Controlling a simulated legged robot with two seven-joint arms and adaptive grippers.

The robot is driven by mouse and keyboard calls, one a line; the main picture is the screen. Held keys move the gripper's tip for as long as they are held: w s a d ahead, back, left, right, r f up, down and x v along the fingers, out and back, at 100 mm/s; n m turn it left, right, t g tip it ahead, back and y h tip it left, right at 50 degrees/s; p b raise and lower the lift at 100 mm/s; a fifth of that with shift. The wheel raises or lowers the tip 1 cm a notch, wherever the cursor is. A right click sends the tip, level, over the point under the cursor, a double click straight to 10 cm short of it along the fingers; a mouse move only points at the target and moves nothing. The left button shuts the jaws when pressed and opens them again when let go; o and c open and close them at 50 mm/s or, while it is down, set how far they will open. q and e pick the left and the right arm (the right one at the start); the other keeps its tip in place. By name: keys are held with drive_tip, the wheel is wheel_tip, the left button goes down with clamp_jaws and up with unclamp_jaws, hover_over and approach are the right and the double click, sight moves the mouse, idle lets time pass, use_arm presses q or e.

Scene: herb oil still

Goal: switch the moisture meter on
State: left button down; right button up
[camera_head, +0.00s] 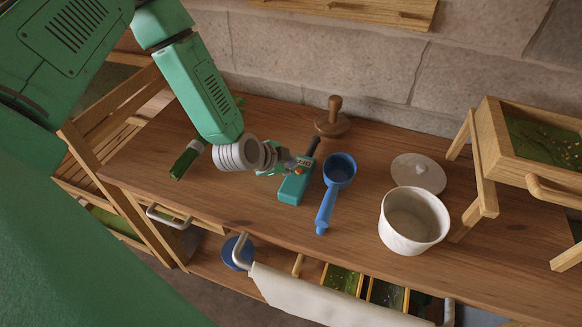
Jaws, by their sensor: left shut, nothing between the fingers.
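The moisture meter (293,189) is a teal handheld device lying on the wooden bench, with a dark probe pointing toward the back wall. A small orange-red spot shows on its upper part, close to my gripper. Whether the meter is on cannot be told at this size. My left gripper (284,167) is shut and empty, reaching in from the left. Its fingertips are at the meter's upper end and partly cover it. I cannot tell whether they touch it. My right gripper is not in view.
A blue scoop (328,199) lies just right of the meter. A wooden tamper (332,121) stands behind. A white pot (411,221) and its lid (418,173) are further right. A green-labelled bottle (186,160) lies left. A cloth (325,300) hangs at the front.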

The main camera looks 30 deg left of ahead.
use_arm(q)
drive_tip(key=shift+d+f, duration=0.1)
drive_tip(key=shift+d, duration=0.35)
drive_tip(key=shift+s+a+f, duration=0.1)
drive_tip(key=shift+a+f, duration=0.05)
drive_tip(key=shift+a, duration=0.3)
drive_tip(key=shift+a+f, duration=0.2)
drive_tip(key=shift+a, duration=0.25)
drive_tip(key=shift+d+r, duration=0.2)
drive_tip(key=shift+d, duration=0.2)
drive_tip(key=shift+d+r+p, duration=0.35)
drive_tip(key=shift+r+p, duration=0.25)
drive_tip(key=shift+r, duration=0.2)
drive_tip(key=shift+r+p, duration=0.3)
drive_tip(key=shift+r, duration=0.05)
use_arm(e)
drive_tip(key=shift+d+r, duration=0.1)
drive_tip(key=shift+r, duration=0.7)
